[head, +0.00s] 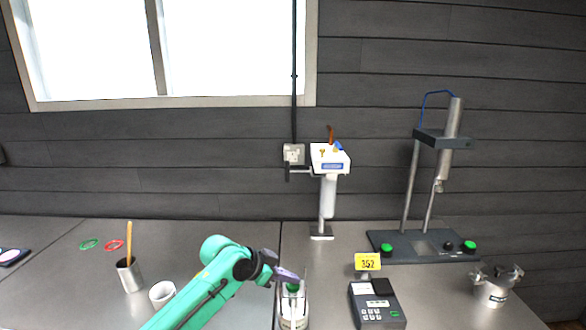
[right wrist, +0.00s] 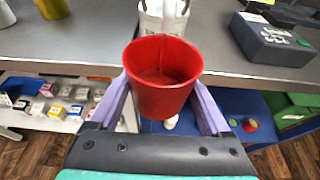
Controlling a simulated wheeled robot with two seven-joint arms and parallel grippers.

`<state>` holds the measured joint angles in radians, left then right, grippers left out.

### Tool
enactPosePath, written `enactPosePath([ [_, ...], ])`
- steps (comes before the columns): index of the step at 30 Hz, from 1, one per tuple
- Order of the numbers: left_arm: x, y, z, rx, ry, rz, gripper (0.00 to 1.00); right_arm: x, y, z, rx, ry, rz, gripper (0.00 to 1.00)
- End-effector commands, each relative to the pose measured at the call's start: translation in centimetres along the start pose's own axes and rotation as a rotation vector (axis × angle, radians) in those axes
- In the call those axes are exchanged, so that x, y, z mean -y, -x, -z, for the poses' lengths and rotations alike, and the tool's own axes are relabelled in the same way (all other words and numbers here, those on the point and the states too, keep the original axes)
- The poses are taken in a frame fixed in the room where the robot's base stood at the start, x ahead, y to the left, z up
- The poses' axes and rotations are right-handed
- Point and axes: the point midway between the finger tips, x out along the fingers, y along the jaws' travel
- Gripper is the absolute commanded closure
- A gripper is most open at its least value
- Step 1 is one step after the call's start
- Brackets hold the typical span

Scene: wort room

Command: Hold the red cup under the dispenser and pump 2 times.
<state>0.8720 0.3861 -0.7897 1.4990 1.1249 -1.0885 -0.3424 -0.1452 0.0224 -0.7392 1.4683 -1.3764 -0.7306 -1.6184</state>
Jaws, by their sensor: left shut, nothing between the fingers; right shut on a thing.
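The red cup (right wrist: 163,75) is held upright between the purple fingers of my right gripper (right wrist: 163,100); its inside looks empty. The right gripper and the cup do not show in the head view. The dispenser (head: 293,312) is a pale bottle with a green top at the front of the table. It also shows in the right wrist view (right wrist: 165,16), just beyond the cup, its upper part cut off. My left gripper (head: 288,275) is shut and empty, right over the dispenser's green top. I cannot tell whether it touches it. The spout is not clearly visible.
A white cup (head: 162,295) and a metal beaker with a wooden stick (head: 131,275) stand left. A dark meter (head: 377,304), a yellow sign (head: 367,262) and a lab stand (head: 425,247) are right. A metal pot (head: 494,290) stands far right.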

Motion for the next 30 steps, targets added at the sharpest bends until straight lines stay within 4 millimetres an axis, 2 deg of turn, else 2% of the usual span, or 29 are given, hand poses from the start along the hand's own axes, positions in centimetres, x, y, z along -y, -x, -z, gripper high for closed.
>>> enactPosePath([
  [9,-0.1,-0.8,-1.1,0.006,0.002,-0.003,1.0,0.0,0.0,0.0,0.001,0.0,0.0,0.78],
  [17,-0.1,-0.8,-1.0,0.008,0.002,-0.004,1.0,0.0,0.0,0.0,0.001,0.0,0.0,0.78],
  [30,0.0,1.1,1.2,0.005,0.0,-0.002,1.0,0.0,0.0,0.0,0.001,0.0,0.0,0.78],
])
